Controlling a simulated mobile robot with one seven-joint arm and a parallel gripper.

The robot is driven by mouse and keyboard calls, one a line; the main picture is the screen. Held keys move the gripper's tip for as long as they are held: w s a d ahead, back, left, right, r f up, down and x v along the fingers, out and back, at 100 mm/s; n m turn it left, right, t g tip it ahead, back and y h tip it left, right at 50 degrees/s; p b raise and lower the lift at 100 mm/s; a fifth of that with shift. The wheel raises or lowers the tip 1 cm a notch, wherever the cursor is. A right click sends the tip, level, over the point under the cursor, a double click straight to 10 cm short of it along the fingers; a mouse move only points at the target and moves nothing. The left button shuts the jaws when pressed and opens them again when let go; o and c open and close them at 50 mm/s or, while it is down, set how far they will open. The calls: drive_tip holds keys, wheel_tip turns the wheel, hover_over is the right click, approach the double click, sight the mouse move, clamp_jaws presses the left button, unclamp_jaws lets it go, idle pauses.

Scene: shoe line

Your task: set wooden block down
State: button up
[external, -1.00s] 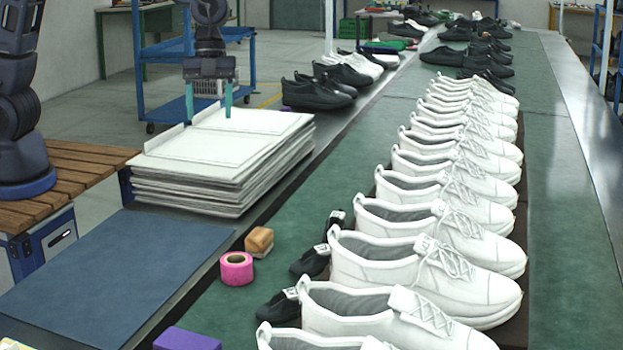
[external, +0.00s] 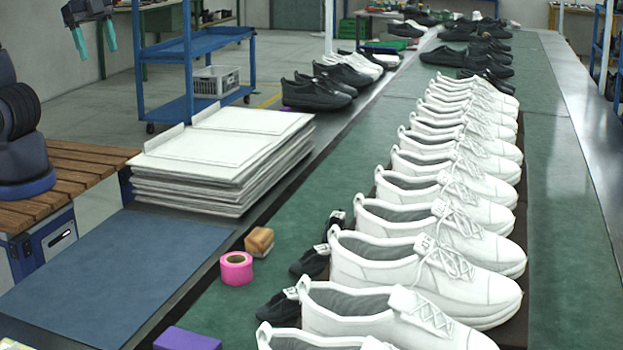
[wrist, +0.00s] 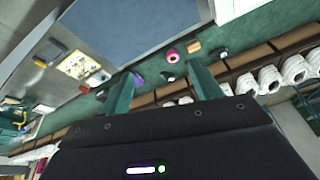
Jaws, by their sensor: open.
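The wooden block (external: 259,240) is small and tan-brown. It rests on the green line surface, just behind the pink tape roll (external: 237,268). In the wrist view the block (wrist: 194,46) lies beyond my fingertips, beside the pink roll (wrist: 172,56). My gripper (external: 95,39) is raised at the upper left of the external view, far from the block. Its two teal fingers are apart with nothing between them; they also show in the wrist view (wrist: 160,68).
A stack of white boards (external: 220,160) stands behind the blue mat (external: 120,262). A row of white shoes (external: 430,265) fills the line to the block's right, with black shoes (external: 312,262) close by. A purple box (external: 187,340) lies at the front.

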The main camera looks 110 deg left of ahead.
drive_tip(key=s+n+t, duration=0.1)
drive_tip(key=s+n, duration=0.2)
drive_tip(key=s, duration=0.5)
drive_tip(key=shift+s+f+y, duration=0.15)
drive_tip(key=shift+s+y, duration=0.1)
drive_tip(key=shift+y, duration=0.05)
idle(0.8)
